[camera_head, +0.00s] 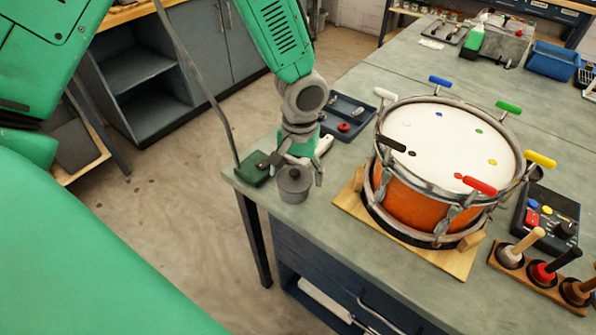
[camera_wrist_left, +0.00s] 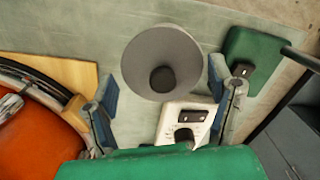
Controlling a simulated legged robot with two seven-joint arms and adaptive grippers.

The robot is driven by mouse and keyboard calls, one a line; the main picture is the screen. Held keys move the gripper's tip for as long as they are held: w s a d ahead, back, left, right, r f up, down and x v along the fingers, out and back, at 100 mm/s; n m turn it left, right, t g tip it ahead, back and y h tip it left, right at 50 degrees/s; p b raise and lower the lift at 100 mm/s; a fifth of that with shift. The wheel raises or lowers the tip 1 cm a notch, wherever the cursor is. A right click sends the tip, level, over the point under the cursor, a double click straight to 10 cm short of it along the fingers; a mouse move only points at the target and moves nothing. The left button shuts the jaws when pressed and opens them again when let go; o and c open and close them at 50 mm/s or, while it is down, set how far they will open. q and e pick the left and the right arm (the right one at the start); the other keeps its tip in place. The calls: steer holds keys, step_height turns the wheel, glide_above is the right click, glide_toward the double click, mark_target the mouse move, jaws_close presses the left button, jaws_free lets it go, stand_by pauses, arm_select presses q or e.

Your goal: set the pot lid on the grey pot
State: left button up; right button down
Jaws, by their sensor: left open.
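The grey pot (camera_head: 290,188) stands upright near the bench's left corner. The pot lid (camera_head: 295,174), grey with a dark knob, appears to lie on top of the pot; I see no gap. In the left wrist view the lid (camera_wrist_left: 183,60) shows as a round grey disc with its dark knob, covering most of the pot. My left gripper (camera_head: 294,168) is open just behind the pot. In the left wrist view its two fingers (camera_wrist_left: 164,100) are spread wide, with the lid beyond and between them, held by neither. My right gripper is not in view.
An orange drum (camera_head: 415,195) with coloured handles stands on a wooden base right of the pot. A green block (camera_head: 252,172) with a rod is at the left corner. A white device (camera_wrist_left: 170,119) sits close beside the pot. A dark tray (camera_head: 345,112) lies behind.

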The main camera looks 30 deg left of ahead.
mark_target(295, 170)
arm_select(q)
steer(key=shift+a+r+p, duration=0.15)
steer(key=shift+r+p, duration=0.5)
steer(key=shift+r, duration=0.15)
steer(key=shift+a+r+p, duration=0.1)
steer(key=shift+r+p, duration=0.55)
steer(key=shift+r, duration=0.1)
steer(key=r+p, duration=0.3)
steer(key=shift+w+d+r, duration=0.15)
steer(key=shift+d+r, duration=0.05)
steer(key=shift+d, duration=0.05)
step_height(295, 170, up, 4)
steer(key=p, duration=0.4)
steer(key=shift+w+r, duration=0.1)
steer(key=shift+r, duration=0.05)
steer(key=s+d+f+m+h, duration=0.1)
steer(key=s+d+f+h, duration=0.1)
steer(key=s+f, duration=0.95)
steer(key=s+a+f+m+y, duration=0.1)
steer(key=s+a+f+m, duration=0.2)
steer(key=s, duration=1.1)
step_height(295, 170, down, 16)
steer(key=w+t+b, duration=0.1)
steer(key=w+b, duration=0.1)
steer(key=b, duration=1.4)
steer(key=shift+w+a+f+y+b, duration=0.2)
steer(key=shift+a+y+b, duration=0.05)
steer(key=shift+y+b, duration=0.15)
